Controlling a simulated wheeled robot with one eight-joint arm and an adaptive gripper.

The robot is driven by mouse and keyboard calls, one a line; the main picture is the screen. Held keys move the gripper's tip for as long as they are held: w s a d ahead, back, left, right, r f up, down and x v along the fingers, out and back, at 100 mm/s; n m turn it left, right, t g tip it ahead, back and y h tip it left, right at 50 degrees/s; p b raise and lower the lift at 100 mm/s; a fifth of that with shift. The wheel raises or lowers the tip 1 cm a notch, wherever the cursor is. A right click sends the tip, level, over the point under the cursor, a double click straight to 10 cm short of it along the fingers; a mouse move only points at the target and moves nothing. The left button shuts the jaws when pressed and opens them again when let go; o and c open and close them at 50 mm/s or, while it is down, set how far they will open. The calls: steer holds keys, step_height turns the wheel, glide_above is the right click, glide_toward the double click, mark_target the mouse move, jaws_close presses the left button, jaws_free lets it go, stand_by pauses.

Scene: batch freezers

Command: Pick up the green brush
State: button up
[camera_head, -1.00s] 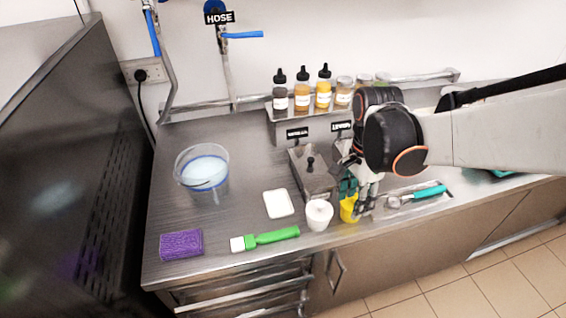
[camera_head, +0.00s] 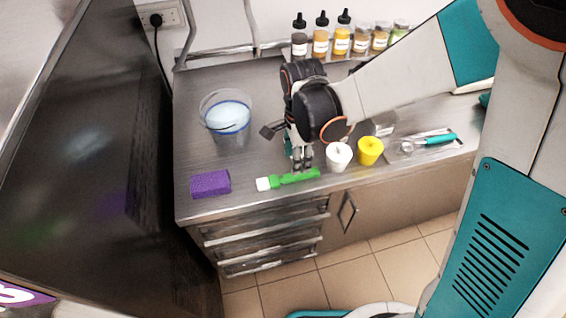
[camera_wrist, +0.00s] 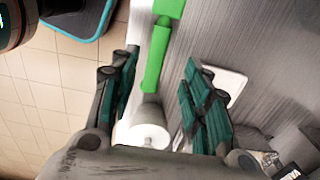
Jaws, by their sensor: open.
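The green brush (camera_head: 290,178) lies on the steel counter near its front edge, with its white head (camera_head: 263,184) to the left. My gripper (camera_head: 302,166) is open and points down just above and behind the handle's right part. In the wrist view, the green handle (camera_wrist: 156,56) runs between the two spread fingers of my gripper (camera_wrist: 160,70), with space on both sides. I cannot tell how high the fingertips are above the counter.
A white cup (camera_head: 338,157) stands close to the handle's right end, with a yellow cup (camera_head: 370,151) beyond it. A purple sponge (camera_head: 210,184) lies to the left. A clear tub (camera_head: 226,117) stands behind. A white square (camera_wrist: 228,84) lies beside the right finger.

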mark_target(289, 179)
steer(key=shift+s+d+f+b, duration=0.15)
steer(key=shift+f+b, duration=0.4)
steer(key=shift+f, duration=1.15)
steer(key=shift+w+d+f+b, duration=0.15)
steer(key=shift+f+b, duration=0.4)
steer(key=shift+f, duration=1.1)
steer(key=shift+s, duration=0.15)
jaws_close()
